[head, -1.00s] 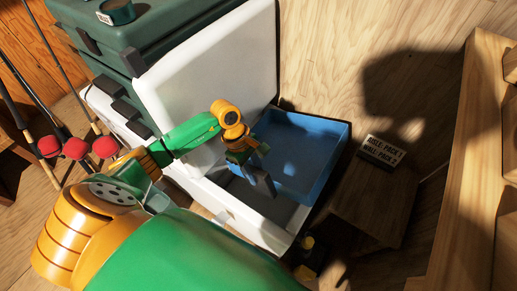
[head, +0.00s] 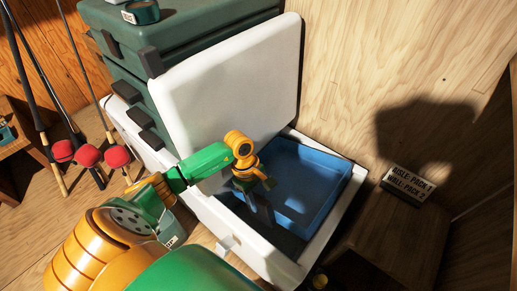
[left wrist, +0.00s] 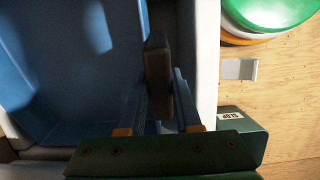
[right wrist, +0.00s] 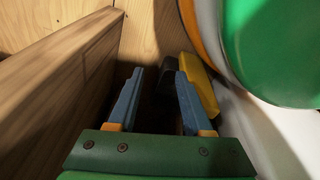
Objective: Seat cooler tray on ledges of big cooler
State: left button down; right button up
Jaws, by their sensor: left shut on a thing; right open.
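The big cooler (head: 291,262) is white and stands open, its lid (head: 225,105) tilted up behind the opening. The blue cooler tray (head: 320,173) lies within the opening, towards its far right end, with the cooler rim showing around it. Whether it rests on the ledges cannot be told. My left gripper (head: 262,212) is over the opening at the tray's near side. In the left wrist view it is shut on a dark grip block of the tray (left wrist: 158,65). My right gripper (right wrist: 159,73) is open and empty, low beside a wooden side panel.
Green boxes (head: 205,45) are stacked behind the lid. Fishing rods with red floats (head: 88,155) stand at the left. A wooden box with a lettered sign (head: 408,184) is right of the cooler. In the right wrist view, a yellow and black object (right wrist: 200,85) lies near my right fingers.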

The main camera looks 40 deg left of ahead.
aim_at(261, 215)
pick_arm(q)
jog(key=shift+d+f+y+b, duration=0.1)
jog(key=shift+f+y+b, duration=0.65)
jog(key=shift+f, duration=0.8)
jog(key=shift+d+f+b, duration=0.2)
jog(key=shift+f+b, duration=0.5)
jog(key=shift+f, duration=0.15)
jog(key=shift+d+f+y+b, duration=0.15)
jog(key=shift+f+y+b, duration=0.2)
jog(key=shift+f+b, duration=0.2)
jog(key=shift+d+f+b, duration=0.15)
jog(key=shift+f+b, duration=0.25)
jog(key=shift+f, duration=0.3)
jog(key=shift+d+f+y+b, duration=0.15)
jog(key=shift+f+y+b, duration=0.25)
jog(key=shift+f, duration=0.1)
pick_arm(e)
jog(key=w+a+r, duration=0.2)
jog(key=w+r, duration=0.4)
jog(key=r, duration=0.2)
jog(key=shift+t, duration=0.4)
jog(key=shift+a, duration=0.1)
pick_arm(q)
jog(key=c, duration=0.5)
grip_release()
